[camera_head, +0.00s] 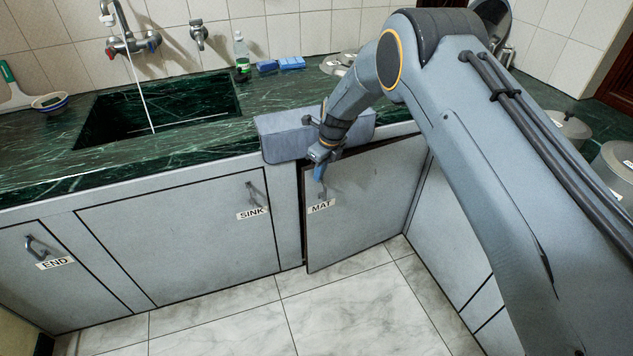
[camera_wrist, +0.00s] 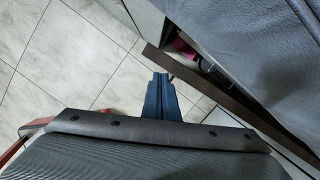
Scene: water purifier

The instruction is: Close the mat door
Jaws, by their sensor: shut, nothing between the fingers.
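The mat door (camera_head: 365,215) is a grey cabinet panel with a "MAT" label and stands ajar. Its left edge is out from the frame, with a dark gap beside it. In the wrist view its brown top edge (camera_wrist: 222,92) runs diagonally, with part of the cabinet inside showing behind it. My gripper (camera_head: 319,172) is at the upper left of the door, near its handle. Its blue fingers (camera_wrist: 161,97) are shut and empty, on the floor side of the door edge. I cannot tell whether they touch the door.
The sink door (camera_head: 180,240) and end door (camera_head: 52,280) look closed. The tiled floor (camera_head: 345,310) in front is clear. Pots (camera_head: 565,125) stand on the right counter.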

